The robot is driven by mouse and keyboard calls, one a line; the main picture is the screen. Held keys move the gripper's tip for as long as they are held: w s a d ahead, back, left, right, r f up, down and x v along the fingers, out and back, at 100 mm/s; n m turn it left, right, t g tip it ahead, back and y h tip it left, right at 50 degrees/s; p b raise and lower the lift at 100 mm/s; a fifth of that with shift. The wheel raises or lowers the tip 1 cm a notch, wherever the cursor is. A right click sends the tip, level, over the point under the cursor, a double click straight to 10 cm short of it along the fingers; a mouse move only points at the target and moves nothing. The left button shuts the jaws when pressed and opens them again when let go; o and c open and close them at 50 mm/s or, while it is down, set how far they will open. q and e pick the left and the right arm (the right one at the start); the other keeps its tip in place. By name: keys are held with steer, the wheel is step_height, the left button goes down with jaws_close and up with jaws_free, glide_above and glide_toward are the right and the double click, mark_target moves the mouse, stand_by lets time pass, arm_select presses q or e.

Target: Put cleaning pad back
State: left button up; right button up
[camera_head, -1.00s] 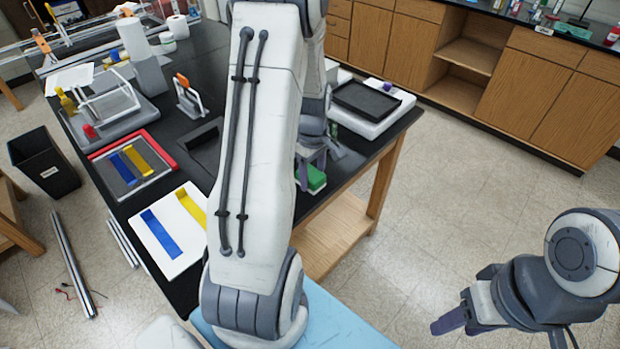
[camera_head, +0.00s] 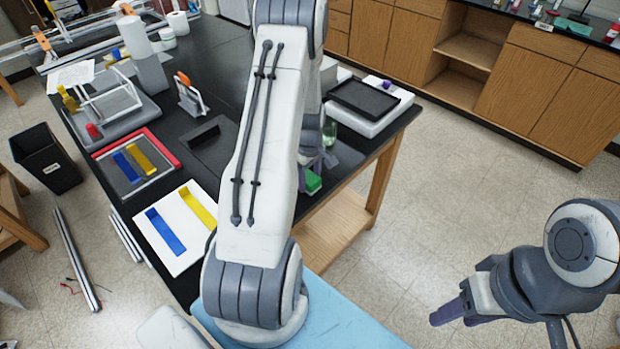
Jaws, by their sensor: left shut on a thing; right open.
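The cleaning pad (camera_head: 313,184) shows as a small green block near the right edge of the black table. My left gripper (camera_head: 312,170) is shut on it from above. My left forearm covers much of this gripper and the left part of the pad. I cannot tell whether the pad touches the tabletop. My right gripper (camera_head: 455,312) is open and empty at the lower right, over the floor and away from the table.
A white board (camera_head: 168,212) with blue and yellow strips and a red-rimmed tray (camera_head: 165,146) lie left of my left arm. A dark tray on a white base (camera_head: 385,122) and a glass vessel (camera_head: 330,132) stand behind the pad. The floor at right is clear.

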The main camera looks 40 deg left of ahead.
mark_target(310, 177)
arm_select(q)
steer(key=o, duration=1.3)
steer(key=shift+f, duration=0.15)
step_height(310, 177, up, 11)
steer(key=b, duration=0.3)
steer(key=d+r+m, duration=0.5)
steer(key=d+m, duration=0.1)
steer(key=d, duration=0.7)
steer(key=s+d+r+m, duration=0.3)
steer(key=s+d+m, duration=0.25)
steer(key=d, duration=0.55)
steer(key=s+d+m, duration=0.3)
steer(key=s+m, duration=0.1)
steer(key=s, duration=0.1)
steer(key=s+d+r+m, duration=0.1)
steer(key=s+d+m, duration=0.2)
steer(key=s+m, duration=0.1)
steer(key=s+d+m+h, duration=0.1)
steer(key=s+d+m, duration=0.2)
steer(key=s+m, duration=0.2)
steer(key=shift+s+d+r, duration=0.1)
steer(key=shift+s+d, duration=0.1)
steer(key=shift+s, duration=0.25)
steer(key=shift+s+d+r, duration=0.1)
steer(key=shift+s+d, duration=0.05)
steer(key=shift+s, duration=0.3)
